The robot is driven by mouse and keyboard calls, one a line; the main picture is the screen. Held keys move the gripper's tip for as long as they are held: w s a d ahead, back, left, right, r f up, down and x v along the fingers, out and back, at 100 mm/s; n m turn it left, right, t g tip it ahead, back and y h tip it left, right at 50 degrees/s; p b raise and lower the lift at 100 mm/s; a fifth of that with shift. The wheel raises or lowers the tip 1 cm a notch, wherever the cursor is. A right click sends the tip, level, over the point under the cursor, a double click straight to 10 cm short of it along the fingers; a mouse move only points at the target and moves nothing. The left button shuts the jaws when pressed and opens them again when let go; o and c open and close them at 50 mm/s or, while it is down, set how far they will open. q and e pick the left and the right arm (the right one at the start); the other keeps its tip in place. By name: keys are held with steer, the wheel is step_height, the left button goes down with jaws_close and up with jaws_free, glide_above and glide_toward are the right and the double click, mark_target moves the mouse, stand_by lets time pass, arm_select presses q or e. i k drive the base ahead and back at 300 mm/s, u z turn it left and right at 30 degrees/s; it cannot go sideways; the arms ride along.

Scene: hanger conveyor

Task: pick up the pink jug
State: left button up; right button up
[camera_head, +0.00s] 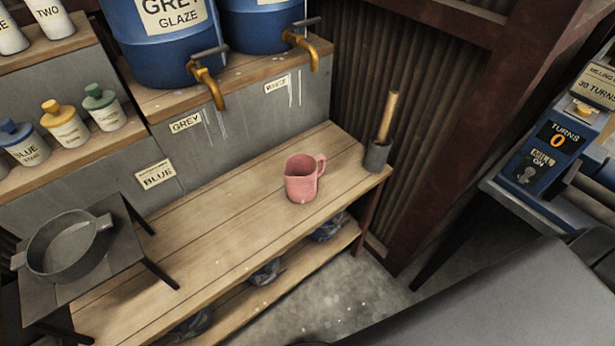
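The pink jug (301,180) stands upright on the wooden bench (236,232), right of the bench's middle. Its open top faces up, and its handle points to the right and away from me. Nothing touches it apart from the bench top. Neither of my grippers shows in the head view.
A grey holder (377,156) with a wooden stick stands at the bench's right end. A dark pan (65,246) sits on a low stand at left. Blue glaze barrels (150,40) with brass taps (207,82) overhang behind. A blue machine (545,155) is at right. Bench around the jug is clear.

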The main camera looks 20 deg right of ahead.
mark_target(301, 174)
steer(key=z, duration=0.5)
steer(key=k, duration=1.2)
steer(key=z, duration=1.4)
steer(key=i, duration=1.05)
steer(key=u, duration=0.6)
